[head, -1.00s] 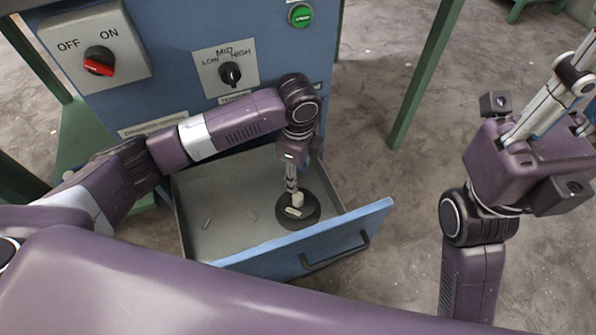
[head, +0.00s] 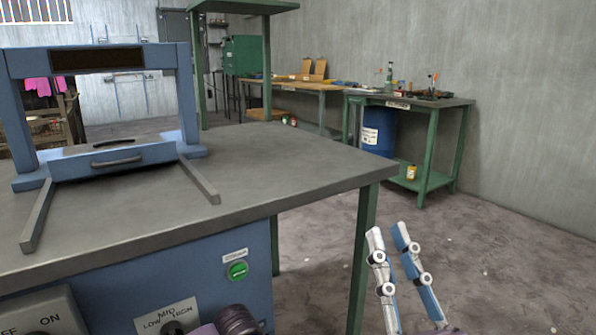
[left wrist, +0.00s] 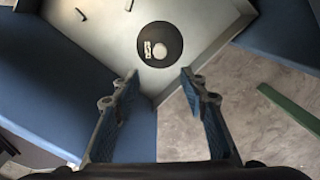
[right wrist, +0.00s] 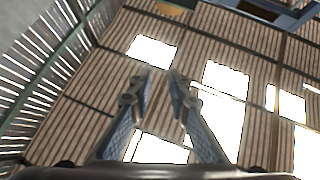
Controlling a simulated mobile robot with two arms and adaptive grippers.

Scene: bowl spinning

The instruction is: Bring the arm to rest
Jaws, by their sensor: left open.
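My left gripper (left wrist: 159,74) is open and empty in the left wrist view, above the open drawer (left wrist: 95,50). A round black disc (left wrist: 146,57) with small pale pieces on it lies in the drawer, beyond and apart from the fingertips. In the head view only a joint of my left arm shows at the bottom edge; that gripper is hidden. My right gripper (head: 386,232) points upward at the lower right, over bare floor. It is empty, and its fingertips are apart in the right wrist view (right wrist: 158,77), which faces the ceiling.
A blue bench with a grey top (head: 270,165) fills the left, with a blue frame (head: 188,100) on it. Its front has a green button (head: 237,270) and a speed dial (head: 172,328). A green table (head: 410,101) and blue barrel (head: 379,130) stand at the back. The right floor is clear.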

